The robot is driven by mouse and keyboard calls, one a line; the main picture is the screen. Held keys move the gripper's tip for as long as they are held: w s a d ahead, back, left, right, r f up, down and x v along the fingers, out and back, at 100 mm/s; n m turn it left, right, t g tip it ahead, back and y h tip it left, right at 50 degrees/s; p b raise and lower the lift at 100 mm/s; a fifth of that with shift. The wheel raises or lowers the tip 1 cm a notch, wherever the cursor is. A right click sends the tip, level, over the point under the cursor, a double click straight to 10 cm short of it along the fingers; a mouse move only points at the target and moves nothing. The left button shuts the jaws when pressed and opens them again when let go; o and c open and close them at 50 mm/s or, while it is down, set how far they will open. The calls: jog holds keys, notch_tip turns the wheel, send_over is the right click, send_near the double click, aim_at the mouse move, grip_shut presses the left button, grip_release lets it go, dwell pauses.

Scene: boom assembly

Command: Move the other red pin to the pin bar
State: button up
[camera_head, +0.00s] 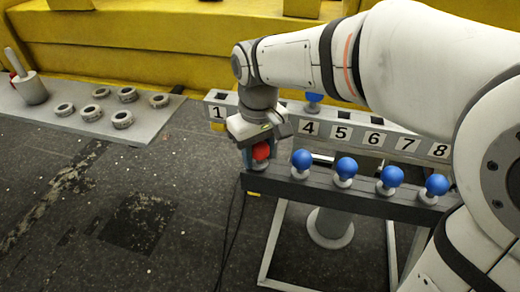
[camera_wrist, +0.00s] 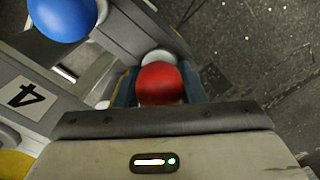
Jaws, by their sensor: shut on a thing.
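My gripper (camera_head: 260,150) is shut on a red pin (camera_head: 262,151) at the left end of the dark pin bar (camera_head: 335,192). In the wrist view the red ball head (camera_wrist: 160,82) sits between the two fingers of my gripper (camera_wrist: 160,88), with a pale collar (camera_wrist: 158,57) beyond it. The pin's lower part is largely hidden, and I cannot tell whether it is seated in the bar or just above it. Several blue pins (camera_head: 346,168) stand upright along the bar to the right.
A numbered rail (camera_head: 395,142) runs behind the bar, with another blue pin (camera_head: 313,98) and a yellow piece (camera_head: 218,127) by it. A grey plate (camera_head: 140,125) with several rings and a cylinder (camera_head: 33,90) lies left. Open floor (camera_head: 140,220) is front left.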

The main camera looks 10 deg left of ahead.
jog(key=o, duration=1.2)
notch_tip(320, 180, up, 8)
jog(key=shift+f, duration=0.15)
